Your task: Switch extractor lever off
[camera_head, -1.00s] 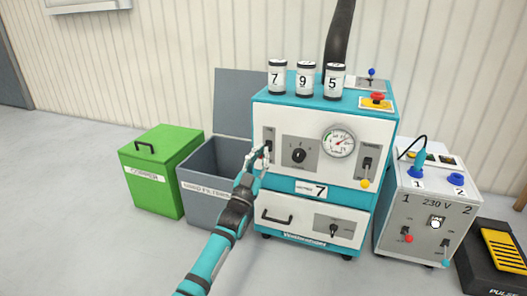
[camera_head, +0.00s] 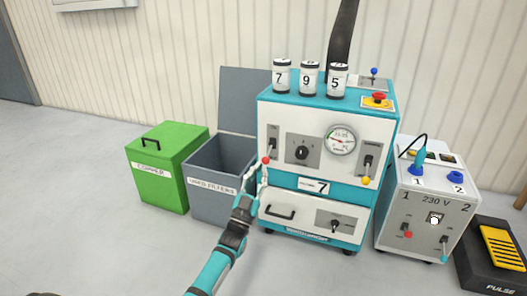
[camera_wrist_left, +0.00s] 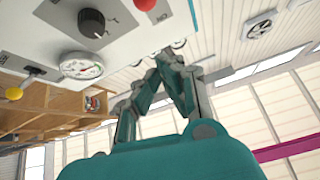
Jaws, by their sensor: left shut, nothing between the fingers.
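The teal and white extractor cabinet (camera_head: 290,178) stands against the wall. The lever on the left of its front has a red ball (camera_head: 266,160) at its lower end, pointing down; the ball also shows at the top of the left wrist view (camera_wrist_left: 145,4). A second lever, on the right, has a yellow ball (camera_head: 366,181) and also points down. I cannot read the labels to tell which is the extractor lever. My left gripper (camera_head: 262,180) is shut and empty, just below the red ball. My right gripper is not in view.
A round gauge (camera_head: 341,139) and black dial (camera_head: 302,152) sit between the levers. Several canisters (camera_head: 309,76) stand on top. The grey bin (camera_head: 208,206) and green bin (camera_head: 160,180) stand left; the 230 V box (camera_head: 425,215) and pedal (camera_head: 497,250) stand right.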

